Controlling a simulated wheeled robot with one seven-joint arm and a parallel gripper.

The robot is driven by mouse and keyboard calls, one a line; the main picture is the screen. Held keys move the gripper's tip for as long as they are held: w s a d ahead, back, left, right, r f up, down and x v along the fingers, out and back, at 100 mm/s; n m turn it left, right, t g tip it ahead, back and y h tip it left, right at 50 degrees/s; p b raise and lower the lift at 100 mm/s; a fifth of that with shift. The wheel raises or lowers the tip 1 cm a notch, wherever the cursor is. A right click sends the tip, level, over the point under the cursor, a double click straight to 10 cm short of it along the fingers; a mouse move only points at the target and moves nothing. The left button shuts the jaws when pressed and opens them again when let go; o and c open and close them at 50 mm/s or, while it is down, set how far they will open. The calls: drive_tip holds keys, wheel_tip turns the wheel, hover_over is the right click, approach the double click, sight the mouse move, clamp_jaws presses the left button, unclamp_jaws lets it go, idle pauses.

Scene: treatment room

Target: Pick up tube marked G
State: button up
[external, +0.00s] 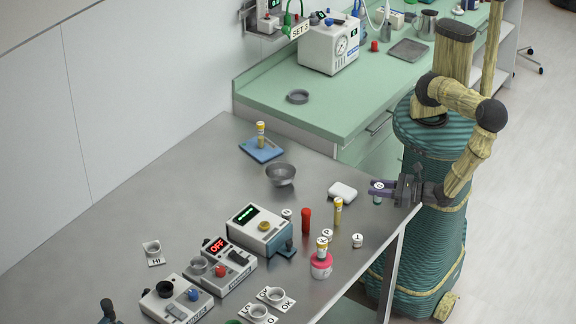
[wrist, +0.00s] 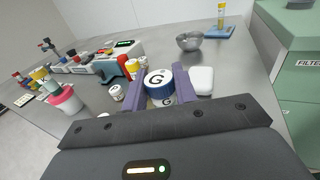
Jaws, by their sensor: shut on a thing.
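The tube marked G (wrist: 159,79) is between the jaws in the wrist view. Its round white top bears a black G and has a blue rim. A second G label shows just below the top. My gripper (wrist: 160,90) is shut on it, with one purple finger on each side. In the external view my gripper (external: 383,187) is at the right edge of the steel table, and the tube's lower end (external: 377,199) shows small and teal below the fingers. Most of the tube's body is hidden.
A white rounded block (external: 342,191) lies left of my gripper. A red tube (external: 306,219), a yellow tube (external: 338,211) and a pink jar (external: 321,264) stand nearby. A grey bowl (external: 281,174) and a blue pad (external: 261,150) are farther back. Devices (external: 261,229) occupy the table's left part.

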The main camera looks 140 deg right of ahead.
sight(379, 186)
drive_tip(key=shift+r, duration=2.15)
